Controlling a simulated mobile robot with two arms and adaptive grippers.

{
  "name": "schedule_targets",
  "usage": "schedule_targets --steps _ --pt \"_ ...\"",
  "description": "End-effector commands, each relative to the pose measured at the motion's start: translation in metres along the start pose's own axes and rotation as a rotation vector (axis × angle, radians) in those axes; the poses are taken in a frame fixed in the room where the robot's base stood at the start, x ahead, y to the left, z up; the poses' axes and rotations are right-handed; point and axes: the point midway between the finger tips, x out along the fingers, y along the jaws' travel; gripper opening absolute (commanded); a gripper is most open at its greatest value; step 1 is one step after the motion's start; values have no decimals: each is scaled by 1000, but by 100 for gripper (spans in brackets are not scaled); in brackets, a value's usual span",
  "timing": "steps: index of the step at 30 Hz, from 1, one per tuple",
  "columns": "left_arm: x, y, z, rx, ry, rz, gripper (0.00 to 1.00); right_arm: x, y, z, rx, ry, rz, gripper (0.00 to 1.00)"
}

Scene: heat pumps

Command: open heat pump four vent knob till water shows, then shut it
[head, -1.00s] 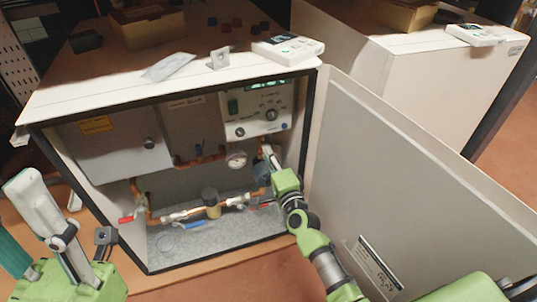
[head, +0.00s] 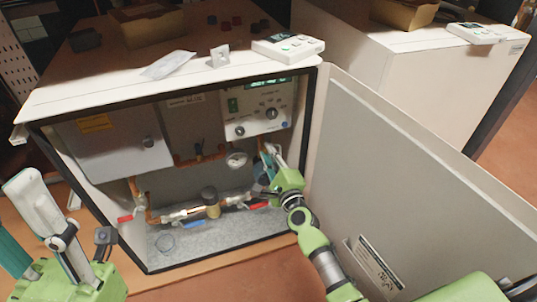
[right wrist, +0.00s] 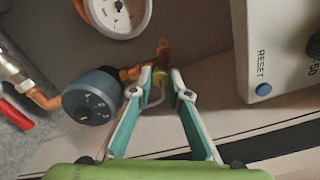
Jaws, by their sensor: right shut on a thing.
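The open heat pump cabinet (head: 65,98) stands before me with its pipes and valves showing. My right gripper (head: 266,152) reaches into its right side, beside the pressure gauge (head: 236,159). In the right wrist view my right gripper (right wrist: 161,74) is shut on a small yellowish vent knob (right wrist: 158,80) at the end of a copper fitting. A pale curved strand shows between the fingers; I cannot tell whether it is tube or water. My left gripper (head: 35,205) is at the lower left, away from the cabinet, its tips partly cut off.
A dark blue-grey round cap (right wrist: 92,97) sits close left of the right fingers. The control panel (head: 258,110) is above. The open door (head: 400,175) bounds the right side. A red-handled valve (head: 125,219) is at the lower left.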

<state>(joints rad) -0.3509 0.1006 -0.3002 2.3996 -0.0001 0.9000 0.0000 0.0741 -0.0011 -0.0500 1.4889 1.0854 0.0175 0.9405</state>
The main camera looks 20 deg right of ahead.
Motion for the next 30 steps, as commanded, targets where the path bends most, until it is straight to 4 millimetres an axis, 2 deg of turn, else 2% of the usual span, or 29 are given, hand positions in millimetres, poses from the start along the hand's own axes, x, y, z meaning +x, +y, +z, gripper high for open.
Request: schedule_targets --steps 11,12,13,14,25,30 --pt "0 0 0 0 1 0 40 0 0 -1 6 3 0 0" --pt "0 0 0 0 1 0 40 0 0 -1 6 3 0 25" --pt "0 0 0 0 1 0 40 0 0 -1 6 3 0 32" --pt "0 0 0 1 1 0 40 0 0 -1 5 2 0 34" --pt "2 -1 -2 2 8 -2 40 -3 0 0 4 1 0 34" --pt "1 0 -1 1 5 -1 40 -25 1 -1 5 3 2 34"
